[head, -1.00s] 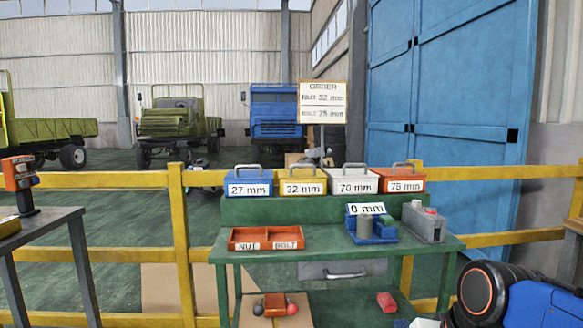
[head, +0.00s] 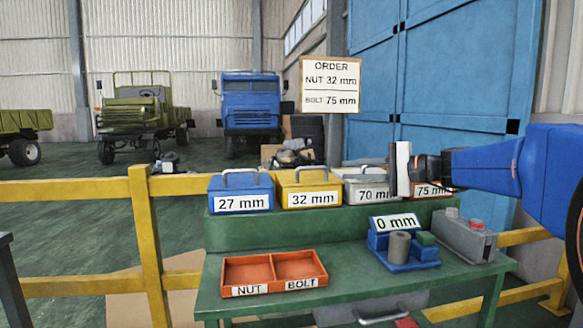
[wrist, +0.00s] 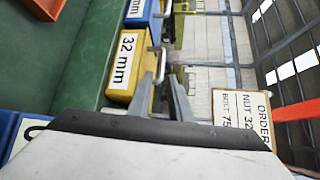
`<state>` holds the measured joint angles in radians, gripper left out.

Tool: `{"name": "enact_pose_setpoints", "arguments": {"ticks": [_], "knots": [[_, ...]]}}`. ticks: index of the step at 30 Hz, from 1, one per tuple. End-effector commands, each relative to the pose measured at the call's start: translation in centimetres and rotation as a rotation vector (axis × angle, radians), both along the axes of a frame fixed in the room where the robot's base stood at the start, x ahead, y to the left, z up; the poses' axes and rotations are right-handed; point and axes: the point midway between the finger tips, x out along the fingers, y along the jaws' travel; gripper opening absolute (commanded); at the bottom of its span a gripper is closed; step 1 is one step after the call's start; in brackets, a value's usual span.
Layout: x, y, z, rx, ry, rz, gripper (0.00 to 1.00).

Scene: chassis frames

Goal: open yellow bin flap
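The yellow bin (head: 300,183) labelled 32 mm stands on the bench's raised shelf, between the blue and grey bins. Its flap (head: 308,180) looks shut, with a grey handle (head: 303,171) on top. In the wrist view the yellow bin (wrist: 139,48) lies sideways, with its handle (wrist: 162,66) near my fingertips. My gripper (head: 402,168) is above and in front of the grey and orange bins, to the right of the yellow bin. In the wrist view my gripper (wrist: 163,88) shows two dark fingers apart with nothing held between them.
The blue 27 mm bin (head: 240,190) is left of the yellow bin. The grey 70 mm bin (head: 365,187) and orange 75 mm bin (head: 436,203) are partly hidden by my arm. An orange NUT/BOLT tray (head: 274,273) is on the bench. An order sign (head: 331,84) stands behind.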

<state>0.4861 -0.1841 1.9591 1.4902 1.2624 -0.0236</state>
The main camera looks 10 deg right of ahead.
Motion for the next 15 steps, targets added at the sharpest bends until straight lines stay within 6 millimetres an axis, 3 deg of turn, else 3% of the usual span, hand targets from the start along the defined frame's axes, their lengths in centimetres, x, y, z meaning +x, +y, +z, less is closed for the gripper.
{"name": "enact_pose_setpoints", "arguments": {"ticks": [5,15], "knots": [[0.8,0.3,0.3,0.01,-0.006,-0.003,0.18],[3.7,3.5,-0.4,0.009,-0.005,0.0,0.18]]}}
